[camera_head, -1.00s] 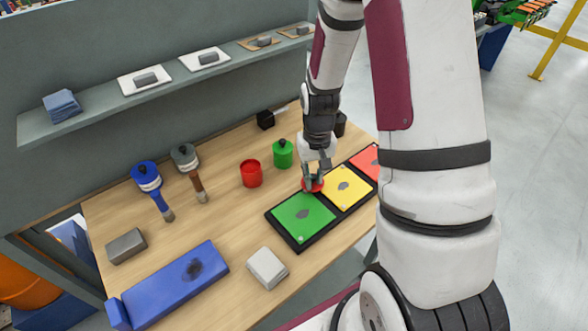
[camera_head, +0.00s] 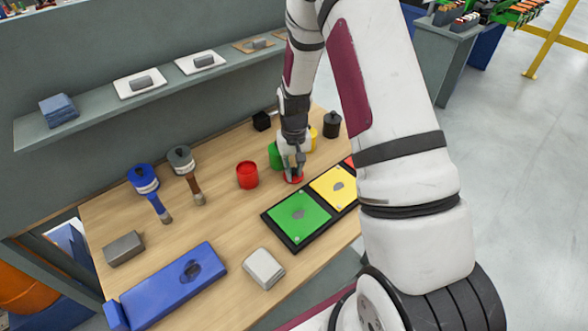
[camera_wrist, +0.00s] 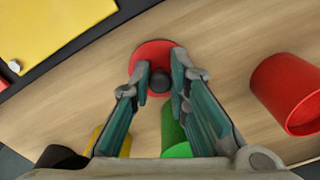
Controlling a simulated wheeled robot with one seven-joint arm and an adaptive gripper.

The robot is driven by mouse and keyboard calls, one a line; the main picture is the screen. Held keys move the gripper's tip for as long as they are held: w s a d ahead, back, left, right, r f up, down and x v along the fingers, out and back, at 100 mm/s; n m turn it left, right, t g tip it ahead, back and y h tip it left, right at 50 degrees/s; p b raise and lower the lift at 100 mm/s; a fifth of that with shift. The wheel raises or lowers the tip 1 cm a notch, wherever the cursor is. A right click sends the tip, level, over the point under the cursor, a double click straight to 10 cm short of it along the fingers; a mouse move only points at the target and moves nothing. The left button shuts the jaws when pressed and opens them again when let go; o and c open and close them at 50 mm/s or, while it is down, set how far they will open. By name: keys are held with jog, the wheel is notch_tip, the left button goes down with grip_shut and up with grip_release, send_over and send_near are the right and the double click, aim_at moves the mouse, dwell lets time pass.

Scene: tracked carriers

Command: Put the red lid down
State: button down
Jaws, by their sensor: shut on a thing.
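The red lid (camera_head: 297,181) is a round disc with a dark knob. In the wrist view the lid (camera_wrist: 150,52) shows below my fingers, with its knob between the two fingertips. My gripper (camera_wrist: 160,82) is shut on that knob; in the head view my gripper (camera_head: 292,172) points down over the wooden table. The lid is at or just above bare wood, between the green pot and the tray of coloured panels. I cannot tell whether it touches the table. The open red pot (camera_head: 247,176) stands to the left; it also shows in the wrist view (camera_wrist: 288,95).
The green pot (camera_head: 274,156) stands close behind my gripper, partly hidden. The panel tray (camera_head: 297,247) is in front. A yellow pot (camera_head: 313,139) and a dark pot (camera_head: 332,125) stand behind. Two brushes, a blue box (camera_head: 170,288) and grey blocks lie left; wood around the red pot is clear.

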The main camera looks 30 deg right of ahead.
jog(key=shift+f, duration=0.1)
jog(key=shift+f, duration=0.1)
jog(key=c, duration=1.5)
grip_release()
jog(key=shift+c, duration=0.2)
